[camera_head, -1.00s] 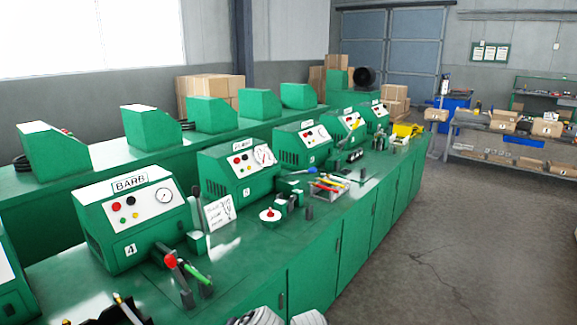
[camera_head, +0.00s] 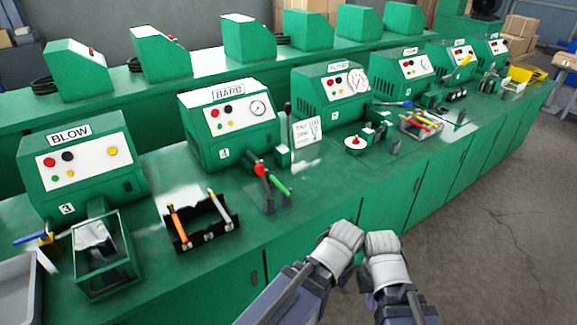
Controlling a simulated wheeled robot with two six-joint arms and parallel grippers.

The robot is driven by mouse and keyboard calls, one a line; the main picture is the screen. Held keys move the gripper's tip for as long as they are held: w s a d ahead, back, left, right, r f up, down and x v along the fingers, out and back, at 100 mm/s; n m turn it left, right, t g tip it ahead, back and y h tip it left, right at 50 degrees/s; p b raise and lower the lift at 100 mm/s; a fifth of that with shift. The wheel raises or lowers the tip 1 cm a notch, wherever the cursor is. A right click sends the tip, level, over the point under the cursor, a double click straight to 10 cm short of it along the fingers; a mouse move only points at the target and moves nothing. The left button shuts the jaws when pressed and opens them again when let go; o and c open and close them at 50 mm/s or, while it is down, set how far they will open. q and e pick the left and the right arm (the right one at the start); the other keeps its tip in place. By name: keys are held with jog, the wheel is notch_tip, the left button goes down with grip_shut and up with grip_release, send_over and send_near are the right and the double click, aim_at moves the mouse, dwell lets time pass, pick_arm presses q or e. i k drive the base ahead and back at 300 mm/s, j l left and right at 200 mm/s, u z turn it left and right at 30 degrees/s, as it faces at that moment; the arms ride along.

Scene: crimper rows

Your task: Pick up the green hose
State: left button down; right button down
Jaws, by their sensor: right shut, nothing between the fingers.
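A short green tube-like piece (camera_head: 278,184) lies beside a red-tipped handle (camera_head: 261,170) on the green bench, in front of the BARB machine. It may be the green hose; I cannot tell for sure. My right gripper (camera_head: 383,245) is shut and empty, past the bench's front edge, to the right of and nearer than the green piece. My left gripper (camera_head: 341,240) is close beside it on the left; its jaw state is not clear. Neither gripper touches the green piece.
Machines labelled BLOW (camera_head: 85,165) and BARB (camera_head: 228,125) stand along the green bench (camera_head: 330,190). A black holder with orange and white-tipped tools (camera_head: 203,235) sits at the front. A grey tray (camera_head: 20,292) is at lower left. Open floor (camera_head: 500,230) lies to the right.

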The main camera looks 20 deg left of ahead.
aim_at(269, 175)
jog(key=i+j+z, duration=0.25)
jog(key=i+j, duration=0.4)
jog(key=j, duration=0.15)
